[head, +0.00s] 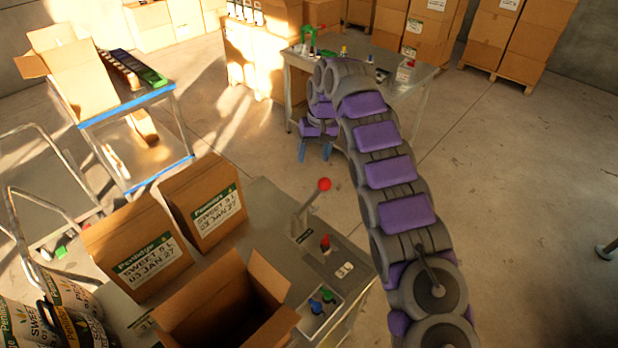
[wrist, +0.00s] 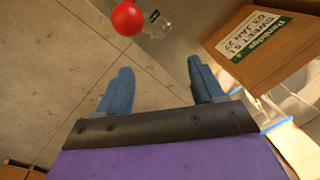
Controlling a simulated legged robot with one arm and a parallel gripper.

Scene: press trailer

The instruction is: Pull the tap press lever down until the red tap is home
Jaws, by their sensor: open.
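The tap press lever (head: 309,200) rises from the near bench in the head view and ends in a red ball knob (head: 324,184). The knob also shows at the top of the wrist view (wrist: 127,18), beyond my fingers and a little to the left. A red tap (head: 325,243) stands upright on the bench below the lever; whether it is seated cannot be told. My gripper (head: 315,152) hangs from my purple and grey arm, above and behind the knob in the head view. Its blue fingers (wrist: 160,85) are apart with nothing between them.
An open carton (head: 262,285) and two labelled boxes (head: 203,205) stand on the near bench (head: 265,197). A tray (head: 318,313) holds blue and green taps. A blue-edged table (head: 130,103) is at left, another table (head: 425,80) behind.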

